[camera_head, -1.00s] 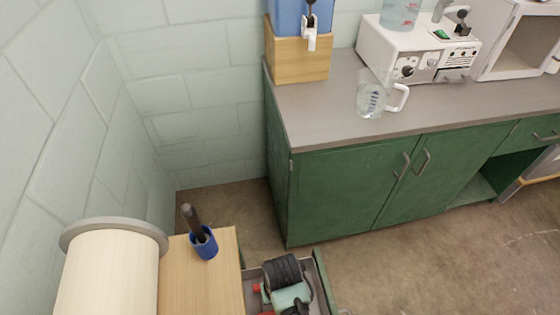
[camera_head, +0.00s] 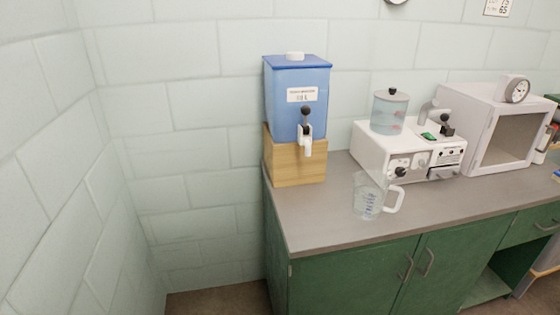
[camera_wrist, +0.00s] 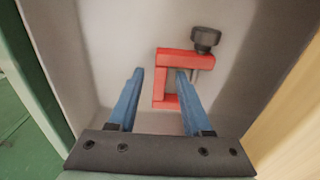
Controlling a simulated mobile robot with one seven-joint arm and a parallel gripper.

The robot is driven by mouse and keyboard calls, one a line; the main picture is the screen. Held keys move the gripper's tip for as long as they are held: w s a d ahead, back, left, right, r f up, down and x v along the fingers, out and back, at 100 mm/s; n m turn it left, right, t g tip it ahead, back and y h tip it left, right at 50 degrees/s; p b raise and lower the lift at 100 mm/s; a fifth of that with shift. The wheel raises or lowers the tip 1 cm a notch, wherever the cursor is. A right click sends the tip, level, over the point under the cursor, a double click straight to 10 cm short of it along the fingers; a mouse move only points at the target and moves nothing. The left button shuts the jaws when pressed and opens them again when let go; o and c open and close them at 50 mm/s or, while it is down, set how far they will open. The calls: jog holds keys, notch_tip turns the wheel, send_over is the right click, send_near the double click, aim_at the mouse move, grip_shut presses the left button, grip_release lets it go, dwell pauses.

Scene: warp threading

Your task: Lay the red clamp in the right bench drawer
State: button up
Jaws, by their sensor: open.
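The red clamp (camera_wrist: 188,60) lies on the grey floor of an open drawer (camera_wrist: 105,35) in the wrist view. It is C-shaped, with a dark screw knob at its upper right. My gripper (camera_wrist: 160,73) is open, its two blue fingers pointing down into the drawer. I cannot tell whether the right finger touches the clamp. The clamp, the drawer and my gripper are out of the head view.
In the head view a grey counter (camera_head: 310,215) on green cabinets carries a blue water dispenser (camera_head: 298,95), a measuring jug (camera_head: 367,197), a white machine (camera_head: 400,160) and a white oven-like box (camera_head: 470,130). In the wrist view, drawer walls stand close on both sides.

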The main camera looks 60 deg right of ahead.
notch_tip(320, 180, up, 12)
jog(key=p, duration=0.2)
jog(key=shift+s+a+r, duration=0.15)
dwell(0.4)
